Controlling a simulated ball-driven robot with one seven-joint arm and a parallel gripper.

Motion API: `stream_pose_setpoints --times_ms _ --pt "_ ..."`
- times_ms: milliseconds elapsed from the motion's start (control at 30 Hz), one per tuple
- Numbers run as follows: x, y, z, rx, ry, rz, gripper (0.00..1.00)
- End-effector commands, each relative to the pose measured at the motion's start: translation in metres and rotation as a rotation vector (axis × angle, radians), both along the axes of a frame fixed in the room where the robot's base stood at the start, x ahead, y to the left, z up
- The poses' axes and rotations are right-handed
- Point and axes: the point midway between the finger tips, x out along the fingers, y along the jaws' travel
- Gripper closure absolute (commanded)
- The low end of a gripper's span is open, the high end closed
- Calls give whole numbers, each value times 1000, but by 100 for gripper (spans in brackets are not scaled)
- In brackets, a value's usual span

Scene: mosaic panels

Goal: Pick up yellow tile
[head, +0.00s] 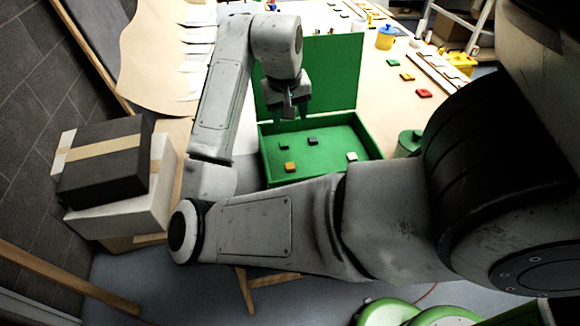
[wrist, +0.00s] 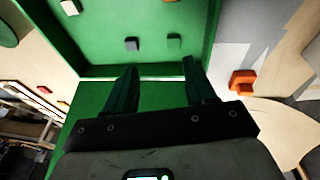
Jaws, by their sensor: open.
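The yellow tile (head: 407,76) lies on the table right of the green box, between a green tile (head: 393,62) and a red tile (head: 424,93). It also shows small at the left of the wrist view (wrist: 63,104). My gripper (head: 291,114) is open and empty above the green box (head: 372,146), well left of the yellow tile. In the wrist view its two fingers (wrist: 160,75) stand apart over the box's hinge side.
The box's raised green lid (head: 335,70) stands behind my gripper. A yellow pot (head: 386,38) and a wooden tray (head: 437,73) are near the yellow tile. Stacked boxes (head: 105,165) stand at left. An orange object (wrist: 243,80) lies outside the box.

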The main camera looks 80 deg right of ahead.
Motion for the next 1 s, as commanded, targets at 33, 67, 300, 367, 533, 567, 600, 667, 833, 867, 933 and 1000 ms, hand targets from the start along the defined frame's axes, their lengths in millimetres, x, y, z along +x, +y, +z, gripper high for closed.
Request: stream_pose_setpoints --times_ms 33,67,300,367,533,567,600,667,833,867,933,1000 --pt "0 6 -1 62 -18 -22 45" --pt "-1 10 -2 94 -21 -33 45" --pt "-2 30 -9 254 -42 -62 45" --pt "-2 32 -15 266 -41 -63 45" --pt "-3 33 -40 268 -38 -62 45" --pt "-2 33 -44 269 -40 -62 45" --pt "-2 32 -49 268 -41 -63 45" --pt "-3 32 -55 268 -40 -64 45" --pt "-2 32 -66 266 -42 -63 45" --pt "-2 32 -67 266 -42 -63 45" --pt "-3 31 -75 267 -41 -62 45" --pt "-4 30 -85 267 -41 -63 45"
